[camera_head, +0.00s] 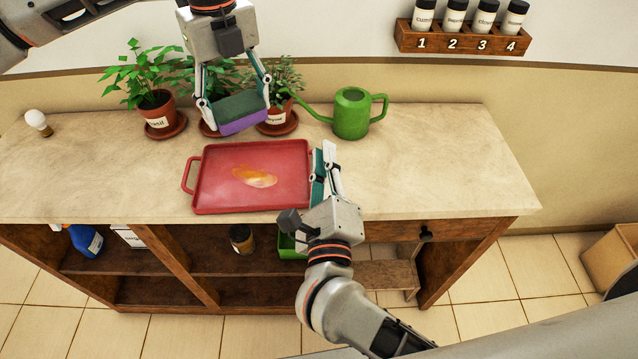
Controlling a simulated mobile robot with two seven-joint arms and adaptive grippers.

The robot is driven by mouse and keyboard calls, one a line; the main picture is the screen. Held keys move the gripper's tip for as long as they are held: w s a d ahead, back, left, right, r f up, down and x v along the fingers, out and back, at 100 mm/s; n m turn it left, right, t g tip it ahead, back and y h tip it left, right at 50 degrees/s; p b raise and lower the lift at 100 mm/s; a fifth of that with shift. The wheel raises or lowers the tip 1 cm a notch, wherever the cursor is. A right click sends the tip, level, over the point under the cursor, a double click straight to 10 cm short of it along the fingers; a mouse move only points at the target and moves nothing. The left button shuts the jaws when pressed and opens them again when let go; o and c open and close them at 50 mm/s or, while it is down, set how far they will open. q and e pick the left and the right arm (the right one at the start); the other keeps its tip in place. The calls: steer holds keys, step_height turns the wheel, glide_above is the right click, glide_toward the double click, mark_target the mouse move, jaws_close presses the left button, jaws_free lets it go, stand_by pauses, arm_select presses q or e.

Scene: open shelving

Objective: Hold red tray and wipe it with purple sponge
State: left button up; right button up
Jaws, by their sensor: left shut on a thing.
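The red tray (215,200) lies flat on the counter, with an orange-brown stain (255,177) in its middle. Its left handle shows; its right handle is hidden by my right gripper. The sponge (243,122), purple below and dark green above, is between the fingers of my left gripper (236,106), which is shut on it. It is above the tray's back edge, apart from the stain. My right gripper (325,174) is at the tray's right edge, its two fingers close together. I cannot tell whether they clamp the handle.
Several potted plants (155,98) stand behind the tray, near my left gripper. A green watering can (351,115) stands at the back right. A light bulb (38,121) lies at the far left. The counter (440,160) is clear on the right. A spice rack (462,38) hangs above.

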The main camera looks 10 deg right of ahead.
steer(key=f+m+g, duration=0.1)
steer(key=m, duration=0.1)
steer(key=s+f+m+g, duration=0.1)
steer(key=m+g, duration=0.1)
steer(key=m, duration=0.1)
steer(key=s+a+f+m+g, duration=0.1)
steer(key=f+m, duration=0.1)
steer(key=shift+m+g, duration=0.3)
steer(key=shift+g, duration=0.1)
steer(key=shift+s+a+f+m+g, duration=0.15)
steer(key=shift+a+f+m+g, duration=0.1)
steer(key=shift+f+m+g, duration=0.05)
steer(key=x, duration=1.2)
jaws_close()
arm_select(q)
step_height(320, 180, down, 9)
stand_by(0.6)
steer(key=shift+f, duration=0.1)
stand_by(0.3)
